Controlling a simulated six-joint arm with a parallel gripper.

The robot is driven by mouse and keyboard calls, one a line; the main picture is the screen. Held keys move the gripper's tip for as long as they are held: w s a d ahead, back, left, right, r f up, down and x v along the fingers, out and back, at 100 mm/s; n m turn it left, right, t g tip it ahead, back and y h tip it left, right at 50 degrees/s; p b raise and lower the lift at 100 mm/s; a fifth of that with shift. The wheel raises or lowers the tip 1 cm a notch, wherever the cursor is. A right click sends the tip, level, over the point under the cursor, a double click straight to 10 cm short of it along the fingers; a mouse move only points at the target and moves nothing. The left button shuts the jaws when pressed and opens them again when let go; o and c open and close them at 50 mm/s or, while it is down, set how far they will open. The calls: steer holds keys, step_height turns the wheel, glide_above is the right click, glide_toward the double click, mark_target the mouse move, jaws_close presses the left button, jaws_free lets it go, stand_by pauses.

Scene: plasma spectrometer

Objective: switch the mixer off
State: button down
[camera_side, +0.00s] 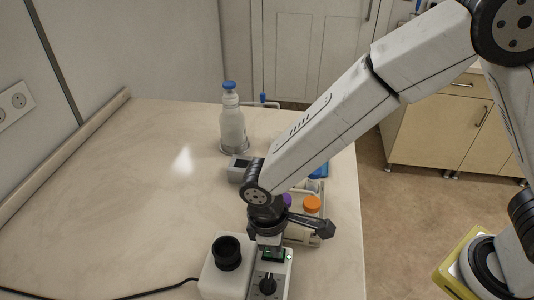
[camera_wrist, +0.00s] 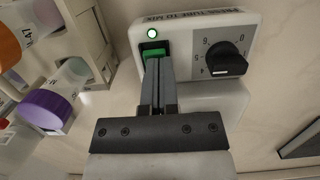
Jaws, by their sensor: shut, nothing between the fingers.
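The mixer (camera_side: 222,284) is a white unit with a black round cup on top, at the front of the bench in the side view. Its panel (camera_wrist: 190,30) in the wrist view has a lit round lamp (camera_wrist: 152,33), a green rocker switch (camera_wrist: 153,51) and a black numbered dial (camera_wrist: 226,60). My gripper (camera_wrist: 158,62) is shut and empty, its fingertips right at the lower edge of the green switch. They partly cover it, and I cannot tell whether they touch. In the side view my gripper (camera_side: 270,242) is just above the panel.
A rack (camera_side: 322,236) with an orange-capped tube (camera_side: 311,204) and a purple-capped tube (camera_wrist: 46,108) stands close beside the mixer. Behind are a small grey device (camera_side: 239,169) and a blue-capped bottle (camera_side: 232,125). A black cable (camera_side: 155,291) runs left. The left bench is clear.

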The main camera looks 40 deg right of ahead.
steer(key=shift+s+d+f, duration=0.45)
steer(key=shift+s+f, duration=0.05)
steer(key=shift+f, duration=0.2)
steer(key=shift+w+a, duration=0.15)
steer(key=shift+w, duration=0.05)
steer(key=shift+w+a+r, duration=0.15)
steer(key=shift+w+a, duration=0.25)
steer(key=shift+a, duration=0.05)
